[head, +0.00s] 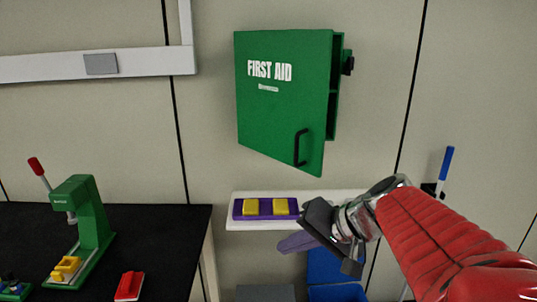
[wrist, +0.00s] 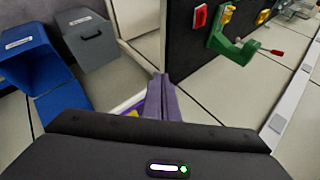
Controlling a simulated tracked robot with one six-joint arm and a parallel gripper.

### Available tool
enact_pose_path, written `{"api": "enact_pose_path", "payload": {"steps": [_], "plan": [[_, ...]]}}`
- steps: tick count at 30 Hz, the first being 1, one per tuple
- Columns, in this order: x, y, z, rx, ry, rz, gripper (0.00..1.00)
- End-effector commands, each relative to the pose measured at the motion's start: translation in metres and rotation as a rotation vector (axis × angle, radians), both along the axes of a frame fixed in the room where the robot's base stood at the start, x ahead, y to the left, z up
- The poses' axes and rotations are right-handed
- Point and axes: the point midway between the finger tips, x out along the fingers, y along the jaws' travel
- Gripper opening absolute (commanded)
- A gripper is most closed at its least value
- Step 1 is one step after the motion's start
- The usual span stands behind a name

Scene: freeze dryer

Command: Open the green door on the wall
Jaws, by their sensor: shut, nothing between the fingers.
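The green door (head: 280,90) is the front of a wall cabinet and reads "FIRST AID". It stands ajar, its right edge swung out from the wall, with a strip of the green cabinet's inside (head: 335,85) showing on the right. A black handle (head: 300,147) is at the door's lower right. My gripper (head: 283,244) is below the door in the head view, apart from the handle. Its purple fingers are together and empty, as the wrist view also shows (wrist: 163,85). The door is not in the wrist view.
A white shelf (head: 232,224) below the cabinet holds a purple tray (head: 238,210) with yellow blocks. A black table (head: 140,225) at left bears a green press (head: 88,215) and a red block (head: 129,286). Blue bins (wrist: 28,52) and a grey box (wrist: 88,40) are low down.

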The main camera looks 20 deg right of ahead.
Motion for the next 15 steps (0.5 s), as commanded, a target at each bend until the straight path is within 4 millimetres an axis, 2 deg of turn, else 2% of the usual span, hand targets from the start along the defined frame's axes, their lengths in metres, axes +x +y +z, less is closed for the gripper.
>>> {"api": "enact_pose_path", "payload": {"steps": [1, 5, 8, 15], "plan": [[0.007, -0.014, 0.005, 0.042, -0.023, -0.04, 0.0], [0.022, -0.035, 0.026, 0.167, -0.112, -0.143, 0.0], [0.032, -0.059, 0.043, 0.257, -0.189, -0.225, 0.0], [0.043, -0.134, 0.089, 0.439, -0.405, -0.431, 0.0]]}}
